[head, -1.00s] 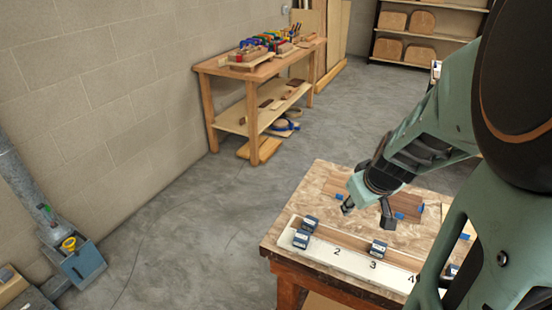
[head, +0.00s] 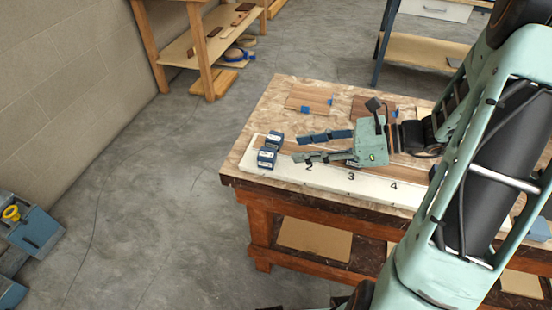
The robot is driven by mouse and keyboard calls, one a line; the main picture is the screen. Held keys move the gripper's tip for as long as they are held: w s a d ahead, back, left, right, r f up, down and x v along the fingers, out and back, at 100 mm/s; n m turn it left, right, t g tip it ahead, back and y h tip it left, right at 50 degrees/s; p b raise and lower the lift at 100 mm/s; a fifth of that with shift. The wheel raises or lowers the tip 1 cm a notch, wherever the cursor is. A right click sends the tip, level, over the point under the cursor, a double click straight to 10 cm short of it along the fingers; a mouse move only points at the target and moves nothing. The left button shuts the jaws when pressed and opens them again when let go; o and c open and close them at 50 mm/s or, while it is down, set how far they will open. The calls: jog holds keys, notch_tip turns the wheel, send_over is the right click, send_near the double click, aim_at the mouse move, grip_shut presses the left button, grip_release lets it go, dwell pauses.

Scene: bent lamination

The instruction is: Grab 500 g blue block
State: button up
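Two dark blue blocks with pale labels sit at the left end of the white numbered board (head: 325,183): a rear block (head: 275,140) and a front block (head: 266,158). Their labels are too small to read, so I cannot tell which is 500 g. My gripper (head: 299,148) lies low over the board with its fingers spread apart and pointing left toward the blocks. Nothing shows between the fingers. My gripper and arm hide part of the board and table.
The board, marked 2, 3 and 4, lies along the front of a speckled worktable (head: 292,91). Wooden pieces with blue bits (head: 310,98) lie farther back. A wooden shelf bench (head: 190,47) stands back left. Open floor lies left of the table.

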aim_at(268, 153)
jog(key=x, duration=0.3)
jog(key=b+x, duration=0.1)
jog(key=x, duration=0.6)
jog(key=shift+s+a+f, duration=0.1)
jog(key=shift+s+a, duration=0.1)
jog(key=shift+c, duration=0.6)
grip_shut()
